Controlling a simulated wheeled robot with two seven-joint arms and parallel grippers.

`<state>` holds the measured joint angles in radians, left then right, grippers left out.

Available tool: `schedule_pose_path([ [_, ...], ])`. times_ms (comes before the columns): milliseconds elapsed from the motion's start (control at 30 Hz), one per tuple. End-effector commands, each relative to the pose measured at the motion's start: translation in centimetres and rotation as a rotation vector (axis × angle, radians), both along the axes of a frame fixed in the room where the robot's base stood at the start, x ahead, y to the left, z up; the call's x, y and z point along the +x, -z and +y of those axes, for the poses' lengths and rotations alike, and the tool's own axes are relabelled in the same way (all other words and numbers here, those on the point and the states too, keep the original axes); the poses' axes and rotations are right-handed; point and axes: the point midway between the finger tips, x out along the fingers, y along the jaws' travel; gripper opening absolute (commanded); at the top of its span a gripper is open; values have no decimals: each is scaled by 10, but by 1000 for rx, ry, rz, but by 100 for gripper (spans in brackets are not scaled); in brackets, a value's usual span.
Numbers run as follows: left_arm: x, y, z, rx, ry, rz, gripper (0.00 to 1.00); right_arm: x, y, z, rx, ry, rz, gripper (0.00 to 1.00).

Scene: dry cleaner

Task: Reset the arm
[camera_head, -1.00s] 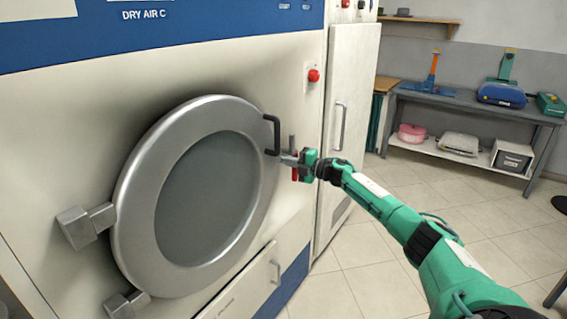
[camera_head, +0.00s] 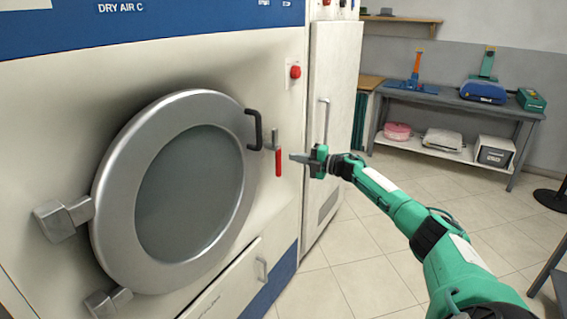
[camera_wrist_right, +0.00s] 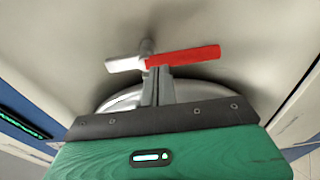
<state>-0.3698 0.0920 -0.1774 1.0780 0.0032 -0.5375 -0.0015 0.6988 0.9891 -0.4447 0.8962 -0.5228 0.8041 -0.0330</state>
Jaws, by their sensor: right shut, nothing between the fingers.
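My right gripper (camera_head: 294,157) is shut and empty, just right of the red-handled latch (camera_head: 278,162) on the dryer front, with a small gap between them in the head view. My right arm reaches in from the lower right. In the right wrist view the shut fingers (camera_wrist_right: 157,72) point toward the latch, whose red lever (camera_wrist_right: 185,57) lies across the picture beyond the fingertips. The round dryer door (camera_head: 103,220) is closed against the machine, with a black handle (camera_head: 256,130) at its right edge. My left gripper is not in view.
A tall white cabinet (camera_head: 337,70) with a long handle stands right of the dryer. A red button (camera_head: 295,72) sits above the latch. A grey table (camera_head: 450,100) with several items stands at the back right. The tiled floor (camera_head: 385,275) between is clear.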

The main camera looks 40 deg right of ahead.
Motion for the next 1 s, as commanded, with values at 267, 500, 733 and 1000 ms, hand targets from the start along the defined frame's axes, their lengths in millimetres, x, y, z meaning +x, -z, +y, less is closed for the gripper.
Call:
schedule_pose_path([
  [267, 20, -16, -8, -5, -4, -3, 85, -14, 0, -30, 0, 2, 0, 0],
  [500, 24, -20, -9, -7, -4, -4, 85, -17, -1, -34, 0, 0, 0, 0],
  [733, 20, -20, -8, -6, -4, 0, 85, -14, 17, -29, 27, 15, 19, 0],
  [1000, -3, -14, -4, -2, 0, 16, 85, -19, 181, 17, 273, 194, 211, 0],
])
